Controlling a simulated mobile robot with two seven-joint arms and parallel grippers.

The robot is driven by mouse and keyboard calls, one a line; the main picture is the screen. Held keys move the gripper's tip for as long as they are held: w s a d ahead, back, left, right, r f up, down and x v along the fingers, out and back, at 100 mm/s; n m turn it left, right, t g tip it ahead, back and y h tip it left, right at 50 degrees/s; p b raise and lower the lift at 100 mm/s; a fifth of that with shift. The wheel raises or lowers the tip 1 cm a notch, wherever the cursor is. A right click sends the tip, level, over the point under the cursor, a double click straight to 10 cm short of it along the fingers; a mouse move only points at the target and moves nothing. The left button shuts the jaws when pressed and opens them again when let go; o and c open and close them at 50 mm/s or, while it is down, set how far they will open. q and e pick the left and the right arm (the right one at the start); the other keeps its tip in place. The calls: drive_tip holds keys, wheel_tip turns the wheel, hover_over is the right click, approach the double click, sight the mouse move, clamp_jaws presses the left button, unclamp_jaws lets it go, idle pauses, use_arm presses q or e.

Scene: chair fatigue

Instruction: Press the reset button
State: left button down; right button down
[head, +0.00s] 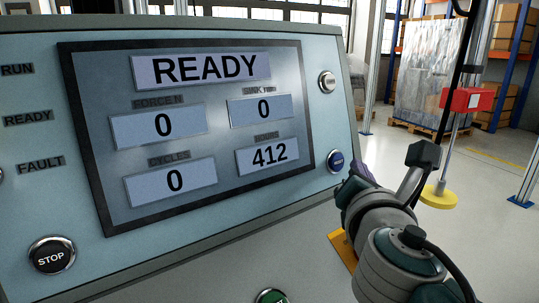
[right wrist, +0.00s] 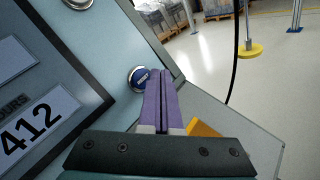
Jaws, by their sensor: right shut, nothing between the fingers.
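The reset button is the blue round button (head: 336,161) in a metal ring, at the right edge of the console's face in the head view. Its small white lettering is hard to read. It also shows in the right wrist view (right wrist: 138,78), partly hidden by my fingers. My right gripper (head: 362,173) is shut and empty, just right of the button in the head view. In the right wrist view, its purple fingertips (right wrist: 161,74) overlap the button's right edge. I cannot tell whether they touch it. My left gripper is not in view.
The console screen (head: 190,120) reads READY, with zeros and 412. A silver button (head: 327,81) sits above the blue one, a black STOP button (head: 51,256) is lower left, and a green button (head: 271,297) is at the bottom.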

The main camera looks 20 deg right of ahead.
drive_tip(key=s, duration=0.1)
drive_tip(key=s+p, duration=0.1)
drive_tip(key=s+d+r, duration=0.1)
drive_tip(key=shift+s+p, duration=0.3)
drive_tip(key=shift+p, duration=0.05)
idle(0.5)
